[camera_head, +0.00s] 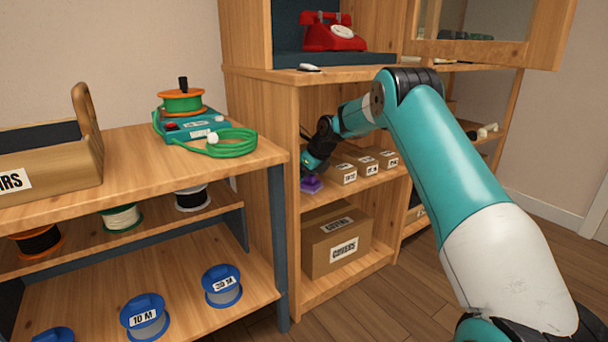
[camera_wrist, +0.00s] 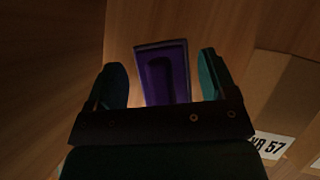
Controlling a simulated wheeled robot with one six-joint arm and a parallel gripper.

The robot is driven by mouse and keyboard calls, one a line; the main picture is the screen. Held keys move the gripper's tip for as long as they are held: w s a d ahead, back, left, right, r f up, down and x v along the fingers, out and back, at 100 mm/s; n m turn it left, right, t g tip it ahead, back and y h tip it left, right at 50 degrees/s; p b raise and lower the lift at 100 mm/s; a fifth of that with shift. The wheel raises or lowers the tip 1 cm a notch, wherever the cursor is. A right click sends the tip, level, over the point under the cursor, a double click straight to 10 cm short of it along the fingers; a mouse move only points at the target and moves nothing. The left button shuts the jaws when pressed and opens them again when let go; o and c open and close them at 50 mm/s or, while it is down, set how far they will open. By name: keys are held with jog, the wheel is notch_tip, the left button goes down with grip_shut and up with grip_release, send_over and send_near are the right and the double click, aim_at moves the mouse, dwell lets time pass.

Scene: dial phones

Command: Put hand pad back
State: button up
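The purple hand pad (camera_head: 311,185) lies at the left front of the middle shelf in the wooden cabinet. In the wrist view the purple pad (camera_wrist: 166,76) shows between my two fingers, with a gap on each side; its near end is hidden behind the gripper body. My gripper (camera_head: 309,168) points down just above the pad; in the wrist view its fingers (camera_wrist: 160,65) are apart and nothing is clamped between them.
Small labelled boxes (camera_head: 369,165) stand right of the pad on the same shelf (camera_head: 345,190). The cabinet's left side panel (camera_head: 262,150) is close to my gripper. A large covers box (camera_head: 331,241) sits below. A red phone (camera_head: 334,34) stands above.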

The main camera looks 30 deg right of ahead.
aim_at(315, 175)
jog(key=p+v, duration=0.3)
jog(key=v, duration=0.3)
jog(key=shift+r, duration=0.3)
jog(key=shift+s+d+r+p, duration=0.1)
jog(key=shift+s+r+p, duration=0.25)
jog(key=shift+r+p, duration=0.15)
